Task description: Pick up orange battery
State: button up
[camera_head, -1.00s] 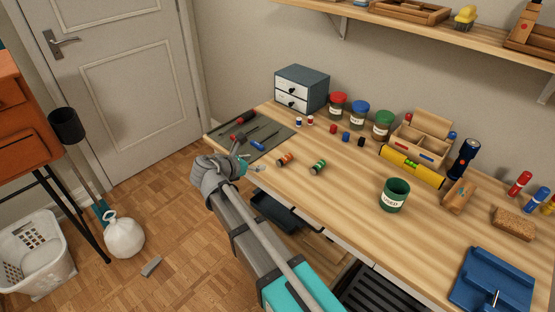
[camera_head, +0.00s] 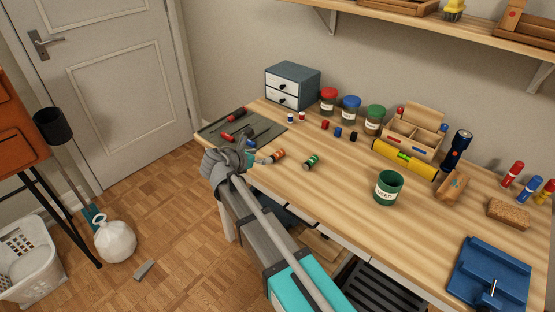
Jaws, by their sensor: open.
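The orange battery (camera_head: 278,156) lies on its side on the wooden desk, near the front left edge. My gripper (camera_head: 263,159) is open, with its fingertips just left of the battery. At this size I cannot tell whether they touch it. My wrist hides part of the desk edge behind it.
A green battery (camera_head: 311,161) lies to the right of the orange one. A grey mat (camera_head: 273,131) with tools is at the left. The desk middle is clear.

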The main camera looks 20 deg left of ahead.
aim_at(272, 157)
jog(key=shift+b+x, duration=0.4)
jog(key=shift+x, duration=1)
jog(key=shift+w+d+f+b, duration=0.25)
jog(key=shift+w+f+b, duration=0.25)
jog(key=b+x, duration=0.1)
jog(key=x, duration=0.1)
jog(key=shift+w+d+f, duration=0.2)
jog(key=shift+f, duration=0.1)
jog(key=shift+w+d+f+b, duration=0.2)
jog(key=shift+w+b, duration=0.15)
jog(key=shift+w, duration=0.15)
jog(key=shift+r, duration=0.1)
jog(key=shift+c, duration=0.2)
grip_shut()
